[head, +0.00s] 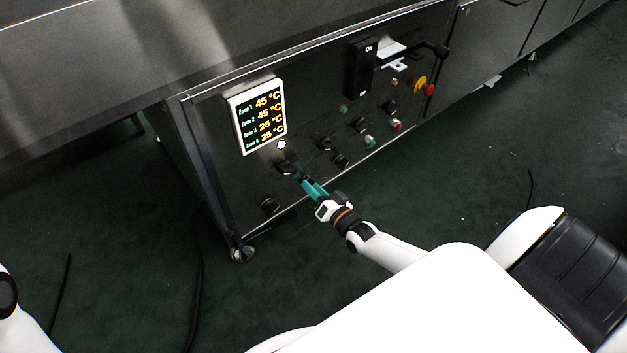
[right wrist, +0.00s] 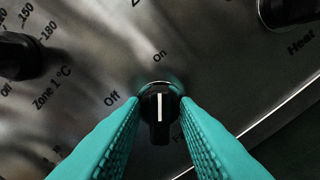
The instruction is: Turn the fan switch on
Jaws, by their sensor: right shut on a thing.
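The fan switch is a black rotary knob (right wrist: 160,128) with a white line, on the dryer's metal control panel. In the right wrist view its white line stands upright, in line with the "On" mark above; "Off" is printed to its left. The label below it is mostly hidden by a finger. My right gripper (head: 298,174) has its teal fingers on both sides of the knob and is shut on it. In the head view the knob (head: 286,167) sits below the temperature display, partly covered by the fingertips. My left gripper is out of view.
A lit display (head: 259,117) shows zone temperatures of 45 and 25 °C. A white lamp (head: 281,145) glows just above the knob. A Zone 1 dial (right wrist: 20,55) and a heat knob (right wrist: 288,10) flank it. A yellow-and-red emergency button (head: 422,86) is farther right.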

